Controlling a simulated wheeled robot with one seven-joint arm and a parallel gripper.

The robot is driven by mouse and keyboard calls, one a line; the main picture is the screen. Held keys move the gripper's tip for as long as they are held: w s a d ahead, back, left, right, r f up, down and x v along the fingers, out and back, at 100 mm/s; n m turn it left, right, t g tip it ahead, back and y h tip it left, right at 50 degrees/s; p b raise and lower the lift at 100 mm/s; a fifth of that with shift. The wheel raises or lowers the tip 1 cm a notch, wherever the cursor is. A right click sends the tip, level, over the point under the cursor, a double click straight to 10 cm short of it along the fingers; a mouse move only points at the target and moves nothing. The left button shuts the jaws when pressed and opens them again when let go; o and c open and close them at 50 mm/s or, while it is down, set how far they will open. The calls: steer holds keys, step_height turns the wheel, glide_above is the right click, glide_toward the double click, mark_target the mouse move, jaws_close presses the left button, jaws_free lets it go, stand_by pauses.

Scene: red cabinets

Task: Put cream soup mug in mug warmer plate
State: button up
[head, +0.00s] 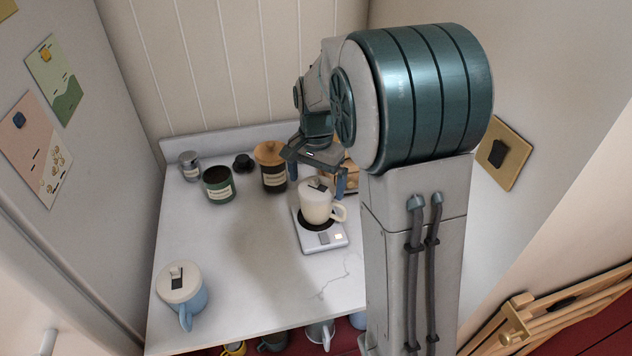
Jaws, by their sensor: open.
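The warmer is a flat white device with a dark round plate, partly hidden by the mug. My gripper (315,178) is open above and just behind the mug, its fingers pointing down. I cannot tell whether a finger touches the mug.
A blue mug with a cream lid (182,289) stands at the counter's front left. A green jar (217,185), a grey canister (189,165) and a wooden-lidded jar (270,167) stand along the back. The counter's middle (250,260) is clear. Several mugs show below the front edge.

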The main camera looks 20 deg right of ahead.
step_height(320, 180, up, 11)
steer(key=s+f+n+t, duration=0.1)
steer(key=s+f+n, duration=0.2)
steer(key=s, duration=0.7)
steer(key=s+f+n+t, duration=0.2)
steer(key=s+n, duration=0.4)
steer(key=s, duration=0.5)
steer(key=shift+f, duration=0.65)
steer(key=shift+s, duration=0.1)
